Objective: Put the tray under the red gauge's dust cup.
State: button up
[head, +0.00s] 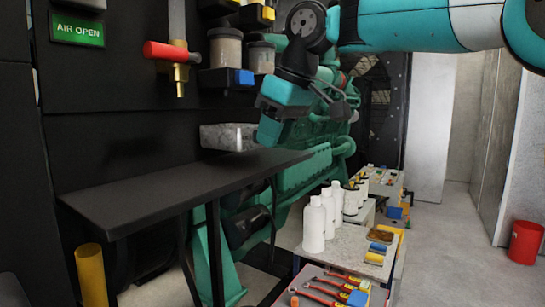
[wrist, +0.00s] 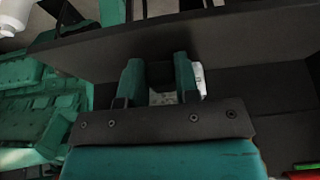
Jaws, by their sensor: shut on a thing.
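A grey metal tray (head: 228,137) shows just above the black shelf in the head view. My gripper (head: 268,132) is at the tray's right end and shut on it. Its fingers (wrist: 158,78) point toward the dark shelf in the wrist view, with a pale speckled patch (wrist: 198,80) beside them, probably the tray. Two clear cups, a left one (head: 225,48) and a right one (head: 262,58), hang on the dark panel above the tray. No gauge face shows, so I cannot tell which cup belongs to the red gauge.
The black shelf (head: 165,190) below the tray is bare. A red-handled brass valve (head: 172,52) juts out left of the cups. The green engine (head: 305,170) stands behind. White bottles (head: 315,222) and tools stand on low tables at right.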

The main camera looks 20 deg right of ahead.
aim_at(267, 167)
notch_tip(267, 167, down, 2)
jog(key=shift+f, duration=0.1)
jog(key=shift+w+a+f, duration=0.1)
jog(key=shift+w+f, duration=0.05)
jog(key=shift+f, duration=0.2)
jog(key=shift+f, duration=0.2)
jog(key=o, duration=1)
jog(key=shift+r, duration=0.1)
